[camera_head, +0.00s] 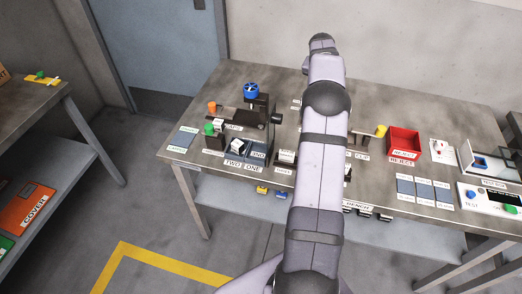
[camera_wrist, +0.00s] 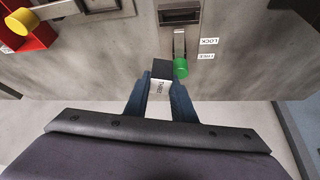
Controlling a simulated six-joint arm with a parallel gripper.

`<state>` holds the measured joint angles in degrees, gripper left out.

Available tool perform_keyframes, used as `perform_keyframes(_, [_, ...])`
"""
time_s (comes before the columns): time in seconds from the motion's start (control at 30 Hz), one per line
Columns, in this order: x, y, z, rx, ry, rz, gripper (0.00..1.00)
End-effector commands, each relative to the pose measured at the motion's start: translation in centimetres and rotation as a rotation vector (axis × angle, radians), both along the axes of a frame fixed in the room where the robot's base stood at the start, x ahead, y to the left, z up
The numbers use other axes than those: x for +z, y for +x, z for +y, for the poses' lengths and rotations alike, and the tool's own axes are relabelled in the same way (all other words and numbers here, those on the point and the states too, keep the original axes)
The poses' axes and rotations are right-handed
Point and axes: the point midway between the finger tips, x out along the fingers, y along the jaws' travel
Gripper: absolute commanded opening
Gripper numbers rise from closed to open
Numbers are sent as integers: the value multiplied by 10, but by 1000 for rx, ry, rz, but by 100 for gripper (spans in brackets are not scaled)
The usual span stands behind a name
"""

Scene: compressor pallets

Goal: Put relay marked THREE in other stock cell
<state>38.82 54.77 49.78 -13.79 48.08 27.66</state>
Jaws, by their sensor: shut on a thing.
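My gripper (camera_wrist: 160,95) shows in the wrist view, its blue fingers shut on a dark relay (camera_wrist: 161,68) with a white label (camera_wrist: 160,85) that appears to read THREE. The relay is beside a green-knobbed lever (camera_wrist: 181,66) with LOCK and FREE labels; I cannot tell whether it touches the table. In the head view my arm hides the gripper and the relay. A dark-blue pad area (camera_head: 256,158) with labels reading TWO and ONE lies left of my arm, with a white-topped block (camera_head: 237,147) at its edge. I cannot tell which pad is the other stock cell.
A red REJECT bin (camera_head: 404,143) and several blue pads (camera_head: 405,186) lie right of my arm. A blue-knobbed fixture (camera_head: 251,92) and a green-knobbed part (camera_head: 209,129) stand at left. A test box (camera_head: 490,162) is far right. My arm hides the table's middle.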

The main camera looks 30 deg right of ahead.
Motion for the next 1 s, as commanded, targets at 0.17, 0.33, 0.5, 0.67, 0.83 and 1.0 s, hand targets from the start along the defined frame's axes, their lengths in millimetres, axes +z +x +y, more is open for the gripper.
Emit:
perform_keyframes(0.17, [19, 56, 66, 125, -1, -2, 0])
perform_keyframes(0.33, [42, 103, 125, 236, -2, -2, 0])
perform_keyframes(0.5, [59, 128, 161, 302, -1, -2, 0])
perform_keyframes(0.67, [70, 140, 182, 337, -1, -1, 0])
perform_keyframes(0.83, [84, 151, 208, 377, -2, -1, 0])
perform_keyframes(1.0, [98, 158, 236, 406, -1, -2, 0])
